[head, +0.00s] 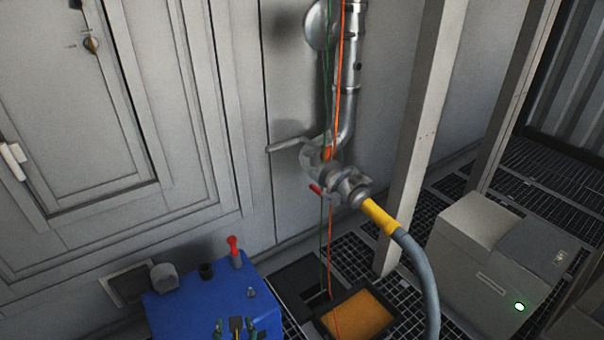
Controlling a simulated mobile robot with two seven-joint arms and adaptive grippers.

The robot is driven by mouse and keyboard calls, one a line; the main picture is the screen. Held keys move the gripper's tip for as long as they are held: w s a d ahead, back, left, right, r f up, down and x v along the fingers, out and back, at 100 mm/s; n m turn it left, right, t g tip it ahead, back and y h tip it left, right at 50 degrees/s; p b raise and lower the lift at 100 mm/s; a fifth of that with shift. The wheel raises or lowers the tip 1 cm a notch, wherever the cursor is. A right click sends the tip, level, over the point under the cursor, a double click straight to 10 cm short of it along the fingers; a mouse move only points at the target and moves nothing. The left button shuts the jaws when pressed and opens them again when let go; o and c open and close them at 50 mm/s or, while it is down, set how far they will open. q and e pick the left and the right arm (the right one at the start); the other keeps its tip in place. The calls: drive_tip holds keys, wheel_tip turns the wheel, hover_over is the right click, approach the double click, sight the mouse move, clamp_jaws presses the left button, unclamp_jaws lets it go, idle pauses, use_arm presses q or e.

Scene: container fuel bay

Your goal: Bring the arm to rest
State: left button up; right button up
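A metal pipe (349,75) comes down the wall and bends to a valve and coupling (337,184) in the middle. A grey hose (424,275) with a yellow sleeve (380,216) is joined to the coupling and hangs down to the bottom edge. A lever handle (289,145) sticks out to the left of the valve, and a small red lever (316,188) sits by the coupling.
A blue unit (200,303) with a red-topped lever (233,246) stands at the bottom left. A grey box (485,265) with a lit green light stands at the right. An orange-filled tray (358,314) lies on the grating. Posts (420,120) rise right of the pipe.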

wheel_tip(320, 180, up, 8)
drive_tip(key=w, duration=0.3)
use_arm(q)
drive_tip(key=s+a+f+n+g+h+p, duration=0.25)
drive_tip(key=s+f+n+g, duration=0.4)
drive_tip(key=n, duration=0.65)
drive_tip(key=s+a+f+n+g+h+p, duration=0.2)
drive_tip(key=s+a+f+n+g+p, duration=0.15)
drive_tip(key=s+f+n, duration=0.6)
drive_tip(key=s+a+r+n+p, duration=0.1)
drive_tip(key=s+n+p, duration=0.1)
drive_tip(key=s+p, duration=0.6)
drive_tip(key=s+a+r+n+g+p, duration=0.1)
drive_tip(key=s+r+n+p, duration=0.1)
drive_tip(key=s+p, duration=0.7)
drive_tip(key=shift+r+y+p, duration=0.15)
drive_tip(key=shift+y+p, duration=0.2)
drive_tip(key=shift+p, duration=0.65)
use_arm(e)
drive_tip(key=s+d+g, duration=0.1)
drive_tip(key=s+d, duration=0.1)
drive_tip(key=s, duration=1.7)
drive_tip(key=shift+s+d+g, duration=0.2)
drive_tip(key=shift+d+g, duration=0.1)
drive_tip(key=shift+d, duration=0.05)
use_arm(q)
drive_tip(key=shift+s, duration=0.1)
